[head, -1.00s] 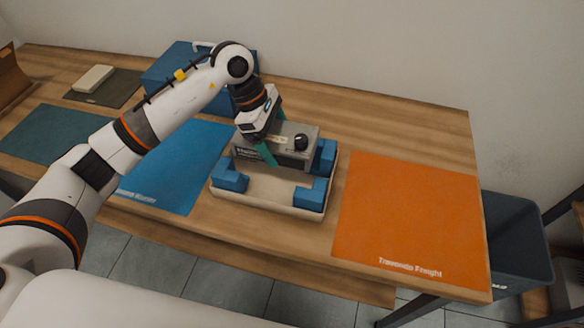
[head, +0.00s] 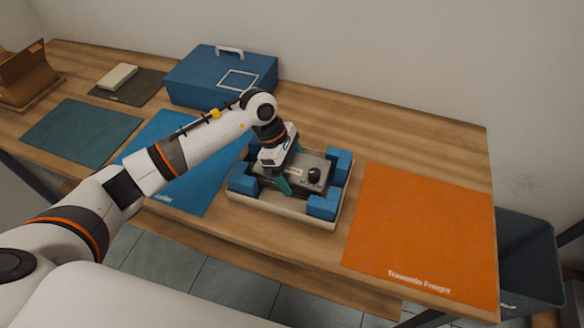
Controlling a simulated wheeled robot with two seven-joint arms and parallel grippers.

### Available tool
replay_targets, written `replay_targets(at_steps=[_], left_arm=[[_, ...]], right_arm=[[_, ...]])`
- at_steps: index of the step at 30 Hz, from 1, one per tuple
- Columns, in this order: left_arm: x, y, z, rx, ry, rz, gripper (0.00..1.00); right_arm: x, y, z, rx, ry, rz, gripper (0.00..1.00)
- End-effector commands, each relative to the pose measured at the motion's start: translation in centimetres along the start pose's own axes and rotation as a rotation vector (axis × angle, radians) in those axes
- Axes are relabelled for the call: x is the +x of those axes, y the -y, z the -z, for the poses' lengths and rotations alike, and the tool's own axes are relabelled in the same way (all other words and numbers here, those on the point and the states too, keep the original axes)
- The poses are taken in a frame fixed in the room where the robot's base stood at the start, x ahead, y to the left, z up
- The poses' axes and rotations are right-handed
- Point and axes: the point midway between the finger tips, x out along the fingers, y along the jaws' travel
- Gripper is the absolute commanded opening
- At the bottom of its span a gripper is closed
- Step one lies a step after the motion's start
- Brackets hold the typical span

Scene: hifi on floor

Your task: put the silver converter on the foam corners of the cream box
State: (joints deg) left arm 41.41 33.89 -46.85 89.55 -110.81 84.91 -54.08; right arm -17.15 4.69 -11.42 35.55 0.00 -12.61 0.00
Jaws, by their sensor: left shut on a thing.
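The silver converter (head: 305,172), a grey block with a black knob on top, sits low inside the cream box (head: 290,213). Blue foam corners (head: 323,205) stand around it, with another at the left (head: 243,180) and one at the back right (head: 340,164). My left gripper (head: 283,178) is over the converter's left part, its teal fingers shut on it. I cannot tell whether the converter's underside touches the foam. My right gripper is not in view.
An orange mat (head: 422,235) lies right of the box, a blue mat (head: 190,190) and a green mat (head: 82,133) to its left. A blue case (head: 205,75) stands behind. A small cream block (head: 118,76) rests on a dark mat. A dark bin (head: 530,255) stands past the right table edge.

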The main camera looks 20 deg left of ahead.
Motion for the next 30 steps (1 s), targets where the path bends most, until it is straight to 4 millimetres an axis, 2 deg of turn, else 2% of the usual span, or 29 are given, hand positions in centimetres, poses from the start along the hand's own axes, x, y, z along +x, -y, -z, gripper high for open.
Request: replay_targets(at_steps=[4,5,6,7,14,18,20,30], left_arm=[[0.2,0.1,-0.1,0.001,-0.002,0.004,0.31],[0.3,0.0,-0.1,0.000,0.000,0.000,0.91],[0.2,0.0,-0.1,0.000,0.000,0.000,0.98],[0.2,0.0,-0.1,-0.001,0.000,0.000,1.00],[0.1,0.0,-0.1,-0.001,0.000,0.000,1.00],[-0.8,0.1,-0.1,0.000,0.002,0.002,1.00],[-1.7,0.1,-0.1,-0.001,0.002,0.004,1.00],[-9.0,0.1,-0.1,0.000,0.002,0.004,1.00]], right_arm=[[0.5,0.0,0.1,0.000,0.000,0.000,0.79],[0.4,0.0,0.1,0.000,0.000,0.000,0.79],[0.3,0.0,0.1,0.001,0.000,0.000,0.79],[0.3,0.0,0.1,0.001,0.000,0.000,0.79],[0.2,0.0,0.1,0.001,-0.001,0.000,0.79],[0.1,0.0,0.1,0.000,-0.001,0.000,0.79],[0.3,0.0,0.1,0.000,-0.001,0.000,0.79],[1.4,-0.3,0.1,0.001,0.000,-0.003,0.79]])
